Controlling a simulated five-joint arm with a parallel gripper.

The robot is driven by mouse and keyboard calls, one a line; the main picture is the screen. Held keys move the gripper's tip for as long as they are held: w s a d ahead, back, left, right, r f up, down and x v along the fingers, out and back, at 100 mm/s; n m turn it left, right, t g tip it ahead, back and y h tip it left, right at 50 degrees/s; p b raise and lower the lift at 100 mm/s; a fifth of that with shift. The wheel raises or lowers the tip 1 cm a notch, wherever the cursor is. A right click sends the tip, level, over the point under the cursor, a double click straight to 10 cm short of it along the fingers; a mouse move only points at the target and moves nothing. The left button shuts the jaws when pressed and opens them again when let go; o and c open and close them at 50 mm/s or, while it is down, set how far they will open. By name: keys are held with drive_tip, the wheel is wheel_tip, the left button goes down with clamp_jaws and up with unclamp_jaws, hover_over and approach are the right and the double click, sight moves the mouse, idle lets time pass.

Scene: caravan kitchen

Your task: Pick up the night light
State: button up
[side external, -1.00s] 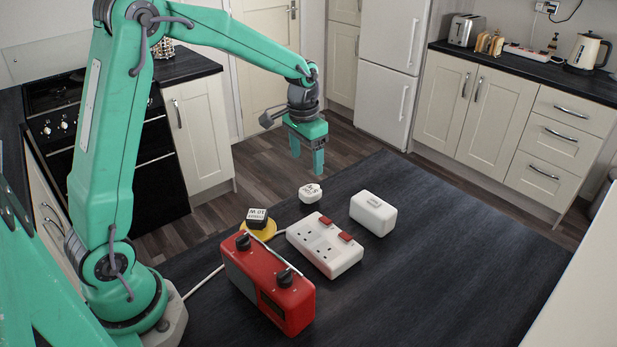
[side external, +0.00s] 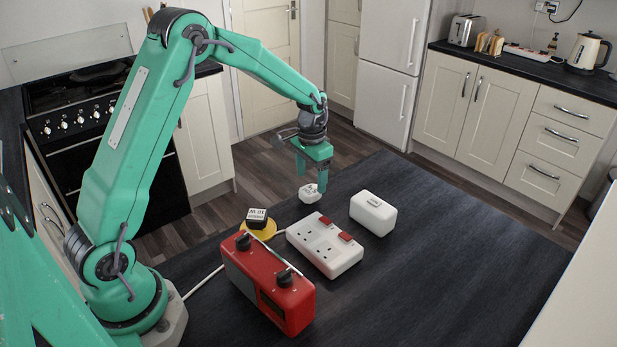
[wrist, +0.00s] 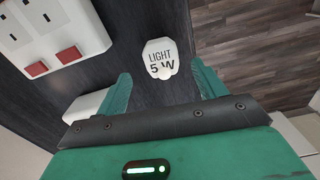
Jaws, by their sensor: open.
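The night light is a small white rounded block (side external: 308,194), its label reading "LIGHT 5 W" in the wrist view (wrist: 159,58). It rests on the dark worktop near the far edge. My gripper (side external: 311,174) is open and empty, pointing down just above and behind it. In the wrist view my gripper's fingers (wrist: 161,75) stand apart, one to each side of the night light, which shows in the gap between them. In the side view the near finger covers part of the night light. Whether the fingertips are at its height I cannot tell.
A white double socket (side external: 325,245) with red switches lies close in front. A white box (side external: 373,214) stands to its right. The worktop at right is clear.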

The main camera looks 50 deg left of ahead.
sight(310, 190)
drive_tip(key=shift+a+f, duration=0.1)
drive_tip(key=shift+f, duration=2.55)
drive_tip(key=c, duration=1.1)
drive_tip(key=shift+o, duration=0.2)
drive_tip(key=shift+r, duration=0.15)
drive_tip(key=shift+r, duration=0.6)
drive_tip(key=r, duration=0.3)
drive_tip(key=shift+s+d+r, duration=0.1)
drive_tip(key=shift+s+d, duration=0.05)
drive_tip(key=shift+d, duration=0.25)
drive_tip(key=s+d+r, duration=0.1)
drive_tip(key=d+r, duration=0.1)
drive_tip(key=d, duration=0.1)
drive_tip(key=s+d+r, duration=0.1)
drive_tip(key=d+r, duration=0.1)
drive_tip(key=d, duration=0.1)
drive_tip(key=s+d+r, duration=0.2)
drive_tip(key=d, duration=0.2)
drive_tip(key=shift+r, duration=0.2)
drive_tip(key=shift+s+d, duration=0.1)
